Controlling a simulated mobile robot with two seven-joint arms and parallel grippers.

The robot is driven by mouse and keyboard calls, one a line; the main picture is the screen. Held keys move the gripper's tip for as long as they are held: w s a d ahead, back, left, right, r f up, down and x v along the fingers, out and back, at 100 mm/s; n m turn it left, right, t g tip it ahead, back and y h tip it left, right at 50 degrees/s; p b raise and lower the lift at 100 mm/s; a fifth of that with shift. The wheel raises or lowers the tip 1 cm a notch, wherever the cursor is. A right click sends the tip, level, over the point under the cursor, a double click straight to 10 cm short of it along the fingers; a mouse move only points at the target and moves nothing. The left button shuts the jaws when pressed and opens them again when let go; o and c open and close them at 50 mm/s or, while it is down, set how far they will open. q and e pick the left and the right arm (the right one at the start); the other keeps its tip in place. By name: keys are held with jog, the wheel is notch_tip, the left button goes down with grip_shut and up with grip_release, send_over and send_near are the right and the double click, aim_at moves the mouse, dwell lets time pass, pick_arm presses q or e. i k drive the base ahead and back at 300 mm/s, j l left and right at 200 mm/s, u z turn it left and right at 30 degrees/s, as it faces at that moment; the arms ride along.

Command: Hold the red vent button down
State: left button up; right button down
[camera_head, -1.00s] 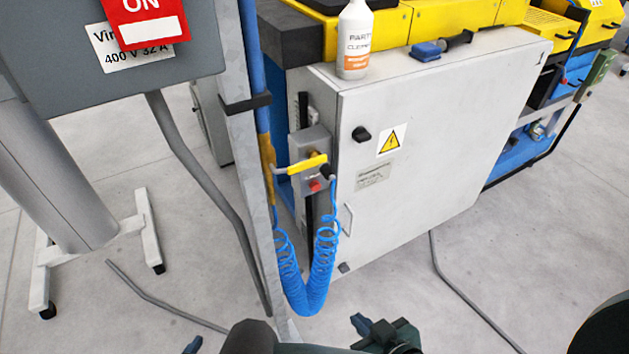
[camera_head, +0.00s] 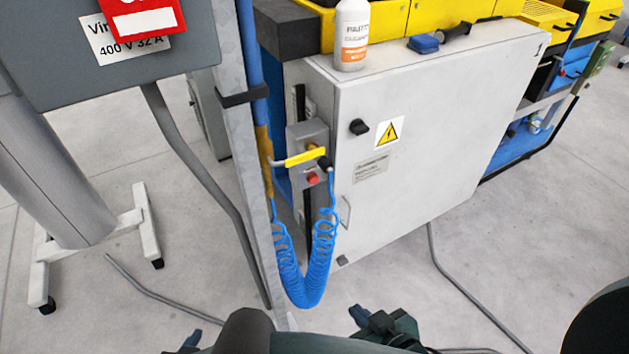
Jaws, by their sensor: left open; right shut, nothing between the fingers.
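The red vent button (camera_head: 313,179) is a small red knob on the lower front of a grey box (camera_head: 307,138) at the cabinet's left side. A yellow lever handle (camera_head: 305,157) crosses the box just above it. My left gripper (camera_head: 190,342) shows only as a bluish tip at the bottom edge, mostly cut off; it is open. My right gripper (camera_head: 359,316) shows a bluish tip and dark body at the bottom edge; it is shut and empty. Both grippers are below the button in the picture, well apart from it.
A blue coiled hose (camera_head: 305,285) hangs below the box. A grey post (camera_head: 250,190) stands just left of it. The white cabinet (camera_head: 430,130) carries a bottle (camera_head: 352,35) and a blue-and-black tool (camera_head: 425,43). A grey conduit (camera_head: 470,295) runs along the otherwise bare floor at right.

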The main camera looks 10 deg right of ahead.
aim_at(313, 178)
jog(key=i+j+z, duration=0.15)
jog(key=j, duration=0.2)
jog(key=i+j+z, duration=0.15)
jog(key=j, duration=0.2)
jog(key=i+j+z, duration=0.15)
jog(key=j, duration=0.2)
jog(key=j+z, duration=0.15)
jog(key=j, duration=0.25)
jog(key=i+j+z, duration=0.15)
jog(key=j, duration=0.25)
